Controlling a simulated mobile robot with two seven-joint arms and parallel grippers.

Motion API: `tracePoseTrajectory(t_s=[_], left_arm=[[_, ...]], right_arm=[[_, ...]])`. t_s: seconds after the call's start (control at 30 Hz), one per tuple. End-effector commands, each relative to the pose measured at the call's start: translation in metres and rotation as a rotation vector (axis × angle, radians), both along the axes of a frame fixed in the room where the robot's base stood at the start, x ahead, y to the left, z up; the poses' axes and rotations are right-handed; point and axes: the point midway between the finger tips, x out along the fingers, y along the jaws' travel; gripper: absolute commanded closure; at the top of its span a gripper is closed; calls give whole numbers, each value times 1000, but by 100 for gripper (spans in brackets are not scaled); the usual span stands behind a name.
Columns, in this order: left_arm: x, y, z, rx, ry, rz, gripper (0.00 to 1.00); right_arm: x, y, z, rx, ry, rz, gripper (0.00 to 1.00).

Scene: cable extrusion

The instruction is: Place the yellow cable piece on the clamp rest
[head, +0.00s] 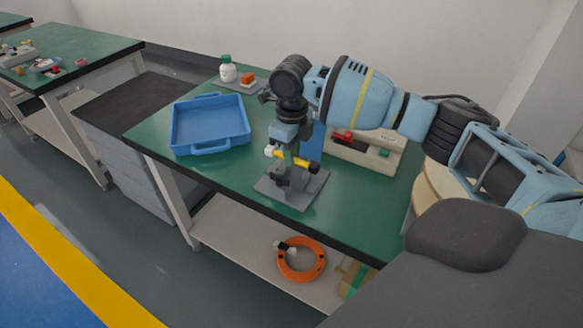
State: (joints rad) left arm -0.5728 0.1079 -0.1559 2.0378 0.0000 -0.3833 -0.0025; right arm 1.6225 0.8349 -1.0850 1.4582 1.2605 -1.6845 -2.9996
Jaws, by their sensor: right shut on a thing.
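The yellow cable piece (293,159) has a white end at its left and a black end at its right. It lies roughly level, just above the clamp rest (296,193), a grey stand with a flat square base on the green table. My right gripper (289,155) points down from above and is shut on the cable piece near its middle. The fingers hide part of the cable. I cannot tell whether the cable touches the rest. My left gripper is not in view.
A blue tray (210,148) stands left on the green table (150,138). A beige device (362,155) with red and green buttons stands right. An orange cable coil (300,262) lies on the lower shelf.

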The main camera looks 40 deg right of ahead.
Motion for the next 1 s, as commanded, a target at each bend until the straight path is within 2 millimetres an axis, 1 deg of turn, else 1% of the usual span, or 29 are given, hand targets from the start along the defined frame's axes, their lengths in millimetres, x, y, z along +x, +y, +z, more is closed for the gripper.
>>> tracePoseTrajectory(t_s=[0.07, 0.3, 0.4, 0.87, 0.9, 1.0], left_arm=[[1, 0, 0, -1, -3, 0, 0], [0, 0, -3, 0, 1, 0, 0], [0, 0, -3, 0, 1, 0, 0], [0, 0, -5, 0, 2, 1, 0], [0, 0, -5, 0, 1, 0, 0], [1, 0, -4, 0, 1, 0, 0]], right_arm=[[0, 0, -2, 0, 1, 0, 100], [-1, 0, -38, 0, 3, -1, 100], [0, 0, -47, 1, 1, -1, 100], [0, 0, -53, 0, 0, 0, 100], [0, 0, -53, 0, 0, 0, 80], [0, 0, -52, 0, 0, 0, 66]])
